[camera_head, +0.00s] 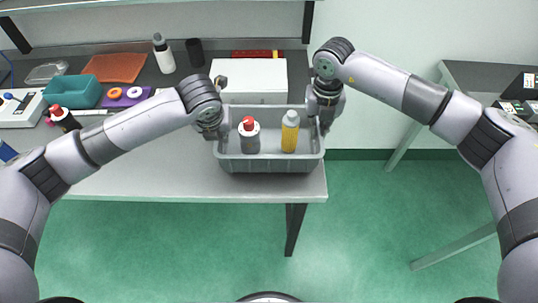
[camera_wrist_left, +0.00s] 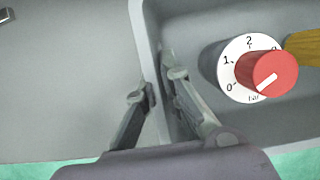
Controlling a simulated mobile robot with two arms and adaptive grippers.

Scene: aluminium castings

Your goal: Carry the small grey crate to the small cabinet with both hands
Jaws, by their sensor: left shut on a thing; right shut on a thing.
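The small grey crate (camera_head: 268,165) is at the right end of the grey table, in the middle of the head view. It holds a grey bottle with a red dial cap (camera_head: 249,137) and a yellow bottle (camera_head: 289,133), both upright. My left gripper (camera_head: 214,130) is shut on the crate's left wall; in the left wrist view its fingers (camera_wrist_left: 161,88) straddle the crate wall (camera_wrist_left: 149,28). My right gripper (camera_head: 325,115) is at the crate's right wall, shut on it, its fingertips mostly hidden. I cannot tell whether the crate touches the table. I cannot clearly identify a small cabinet.
A white box (camera_head: 250,78) stands right behind the crate. A teal tray (camera_head: 72,92), an orange mat (camera_head: 115,67) and a white bottle (camera_head: 163,55) are further left. A dark-topped table (camera_head: 470,75) stands at the right, with open green floor (camera_head: 370,220) between.

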